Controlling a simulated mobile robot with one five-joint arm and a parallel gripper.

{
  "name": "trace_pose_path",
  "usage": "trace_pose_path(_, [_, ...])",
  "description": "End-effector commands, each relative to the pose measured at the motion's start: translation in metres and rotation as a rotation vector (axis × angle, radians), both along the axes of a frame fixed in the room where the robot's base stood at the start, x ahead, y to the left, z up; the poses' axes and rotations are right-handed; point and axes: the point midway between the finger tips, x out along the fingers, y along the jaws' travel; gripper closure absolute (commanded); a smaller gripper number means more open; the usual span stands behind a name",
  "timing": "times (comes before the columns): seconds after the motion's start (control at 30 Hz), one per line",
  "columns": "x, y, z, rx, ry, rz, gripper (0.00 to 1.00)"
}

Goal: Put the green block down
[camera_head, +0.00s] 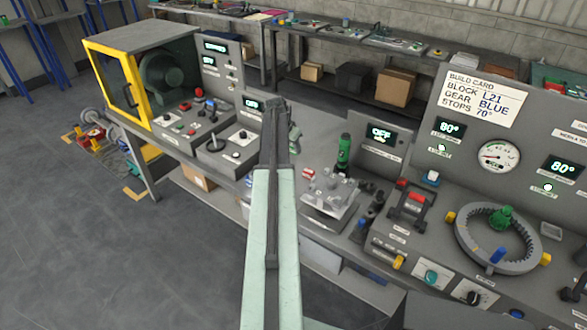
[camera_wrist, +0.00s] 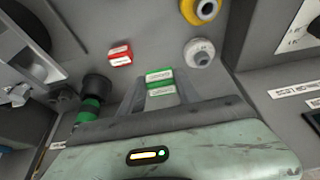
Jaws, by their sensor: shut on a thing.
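In the wrist view, the green block (camera_wrist: 159,75) is small, with a pale label on its top. It sits between the two fingers of my gripper (camera_wrist: 161,92), which are shut on it. The grey panel surface lies beyond it; I cannot tell whether the block touches it. In the head view my arm runs up the middle and hides the green block and most of the gripper.
A red block (camera_wrist: 120,54) lies left of the green one. A white knob (camera_wrist: 200,53) and a yellow knob (camera_wrist: 201,10) stand to the right. A dark-capped green bottle (camera_wrist: 92,102) is close on the left; it also stands in the head view (camera_head: 343,152).

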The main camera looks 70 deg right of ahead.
Motion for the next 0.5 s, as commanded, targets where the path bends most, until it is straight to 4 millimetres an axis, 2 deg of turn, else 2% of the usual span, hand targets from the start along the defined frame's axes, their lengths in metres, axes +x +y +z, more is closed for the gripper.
trace_pose_path(0.03, [0.000, 0.000, -0.018, 0.000, 0.000, 0.000, 1.00])
trace_pose_path(0.13, [0.000, 0.000, -0.039, 0.000, 0.000, 0.000, 1.00])
trace_pose_path(0.2, [0.001, 0.000, -0.046, 0.000, 0.000, 0.000, 1.00])
trace_pose_path(0.37, [0.001, 0.000, -0.045, 0.000, 0.000, 0.000, 1.00])
trace_pose_path(0.5, [0.001, 0.000, -0.068, 0.000, 0.000, 0.001, 1.00])
